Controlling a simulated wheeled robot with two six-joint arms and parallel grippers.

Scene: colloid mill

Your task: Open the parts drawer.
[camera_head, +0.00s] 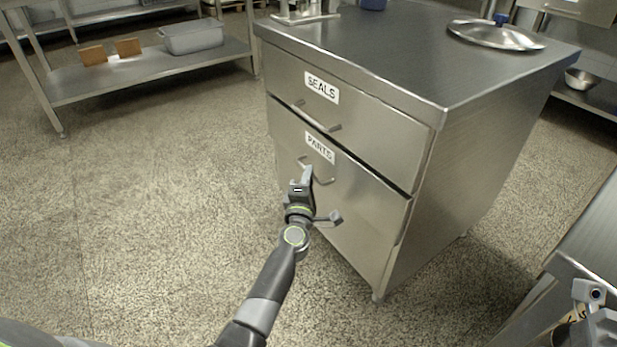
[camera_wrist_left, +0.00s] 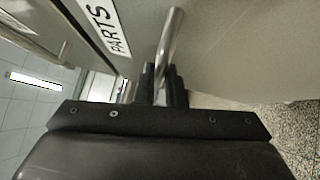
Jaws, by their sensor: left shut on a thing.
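The parts drawer (camera_head: 365,205) is the lower front of the steel cabinet, with a white PARTS label (camera_head: 320,148). Its bar handle (camera_head: 326,180) is below the label. My left gripper (camera_head: 306,178) is at the left part of this handle. In the left wrist view my left gripper's dark fingers (camera_wrist_left: 161,88) are shut on the handle (camera_wrist_left: 171,45), beside the label (camera_wrist_left: 108,26).
The seals drawer (camera_head: 385,128) is above and looks shut. A metal lid (camera_head: 495,36) lies on the cabinet top. A steel table (camera_head: 590,235) stands at the right. A shelf with a grey bin (camera_head: 192,38) is at the back left. The floor before the cabinet is clear.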

